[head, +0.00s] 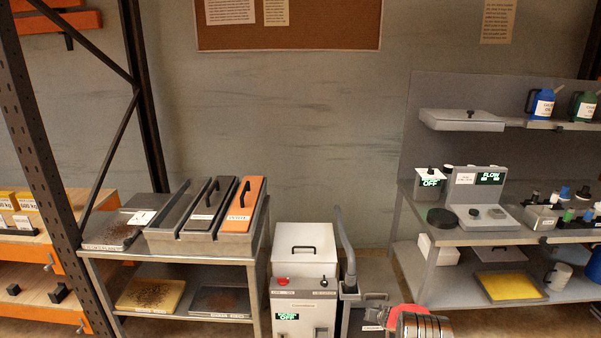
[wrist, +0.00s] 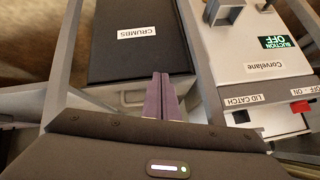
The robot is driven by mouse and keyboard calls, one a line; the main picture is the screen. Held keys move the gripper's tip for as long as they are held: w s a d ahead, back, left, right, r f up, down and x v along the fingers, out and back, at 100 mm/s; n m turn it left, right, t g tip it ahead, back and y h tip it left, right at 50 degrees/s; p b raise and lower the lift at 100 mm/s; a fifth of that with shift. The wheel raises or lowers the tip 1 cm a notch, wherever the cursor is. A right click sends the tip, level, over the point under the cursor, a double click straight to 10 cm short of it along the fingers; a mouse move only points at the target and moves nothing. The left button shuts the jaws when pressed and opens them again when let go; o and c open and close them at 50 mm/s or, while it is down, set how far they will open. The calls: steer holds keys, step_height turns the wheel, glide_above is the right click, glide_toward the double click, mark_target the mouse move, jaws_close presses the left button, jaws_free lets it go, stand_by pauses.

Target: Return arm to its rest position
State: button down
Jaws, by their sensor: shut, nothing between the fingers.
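My gripper (wrist: 161,78) shows in the wrist view with its two purple fingers together and nothing between them. It points toward the dark box labelled CRUMBS (wrist: 112,58); I cannot tell whether the fingertips touch it. The white Corvelane machine (wrist: 235,70) is to the right of the fingers, with a SUCTION OFF display, a LID CATCH label and a red OFF-ON switch. In the head view the machine (head: 305,262) stands on the floor between two shelf units. My gripper cannot be made out clearly in the head view.
At left, a metal rack (head: 165,258) holds lidded bins and crumb-covered trays. At right, a shelf unit (head: 440,232) carries a FLOW device, bottles, jugs and a yellow tray (head: 508,286). A hose (head: 344,245) rises beside the machine. The wall behind is bare below the corkboard.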

steer(key=s+a+m+g+y, duration=0.1)
steer(key=s+a+g+y, duration=0.1)
steer(key=s+a, duration=0.45)
steer(key=s+a+r+g+y, duration=0.1)
steer(key=s+a+r, duration=0.2)
steer(key=s+r, duration=0.35)
steer(key=s+a+r+g, duration=0.2)
steer(key=s+r, duration=0.1)
steer(key=r, duration=0.7)
steer(key=s+a+r+g+y, duration=0.1)
steer(key=s+a+r, duration=0.2)
steer(key=s+r, duration=0.35)
steer(key=s+r+n+t+h, duration=0.3)
steer(key=s+r+h, duration=0.1)
steer(key=s+r, duration=2.9)
steer(key=shift+a+n+h, duration=0.2)
steer(key=shift+n+h, duration=0.2)
steer(key=shift+s, duration=0.15)
